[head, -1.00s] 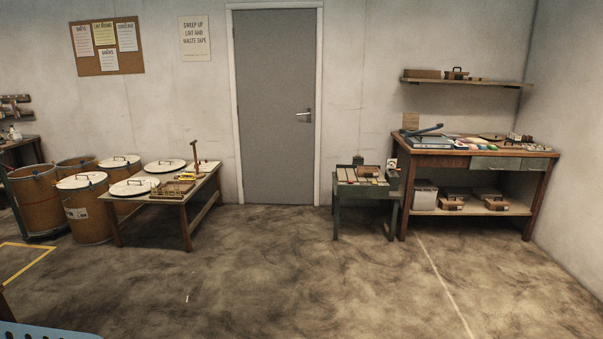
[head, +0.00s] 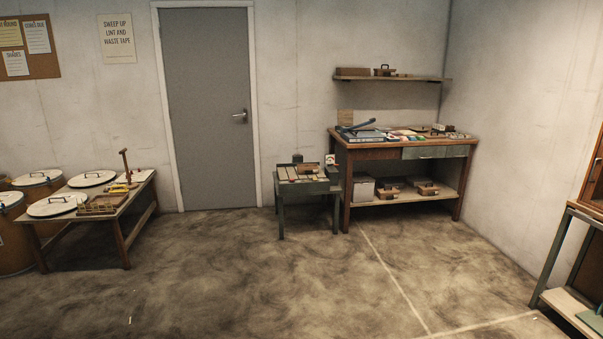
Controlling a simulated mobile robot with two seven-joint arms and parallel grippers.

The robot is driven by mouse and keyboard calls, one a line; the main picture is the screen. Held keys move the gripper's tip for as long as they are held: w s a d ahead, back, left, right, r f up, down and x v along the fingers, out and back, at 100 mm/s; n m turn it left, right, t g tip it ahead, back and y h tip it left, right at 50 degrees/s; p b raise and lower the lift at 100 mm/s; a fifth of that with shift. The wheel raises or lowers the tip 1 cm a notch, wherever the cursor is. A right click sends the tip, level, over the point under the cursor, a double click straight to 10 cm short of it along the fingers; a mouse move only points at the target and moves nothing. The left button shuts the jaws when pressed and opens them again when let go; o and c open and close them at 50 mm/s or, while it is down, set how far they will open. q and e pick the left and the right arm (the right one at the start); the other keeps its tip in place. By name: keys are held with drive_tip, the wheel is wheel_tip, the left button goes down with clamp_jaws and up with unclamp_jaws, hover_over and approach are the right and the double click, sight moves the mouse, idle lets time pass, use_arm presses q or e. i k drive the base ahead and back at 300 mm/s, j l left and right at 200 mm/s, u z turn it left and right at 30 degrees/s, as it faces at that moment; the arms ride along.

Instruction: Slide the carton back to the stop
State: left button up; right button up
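I cannot tell at this distance which thing is the carton, and I cannot make out a stop. A plain brown box (head: 352,72) sits on the wall shelf. Two small brown boxes, a left one (head: 389,194) and a right one (head: 428,189), and a pale box (head: 362,189) sit on the lower shelf of the wooden workbench (head: 370,156). A small green table (head: 283,190) left of the bench holds several small blocks and a brown piece on top. Neither of my grippers is in view.
A low wooden table (head: 116,225) with tools and lidded drums (head: 10,229) stand at the left. A grey door (head: 207,110) is in the back wall. A metal-legged stand (head: 552,257) is at the right edge. The middle floor (head: 270,290) is clear.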

sight(308, 169)
drive_tip(key=u, duration=0.2)
drive_tip(key=i, duration=6.6)
drive_tip(key=j+z, duration=0.15)
drive_tip(key=z, duration=0.35)
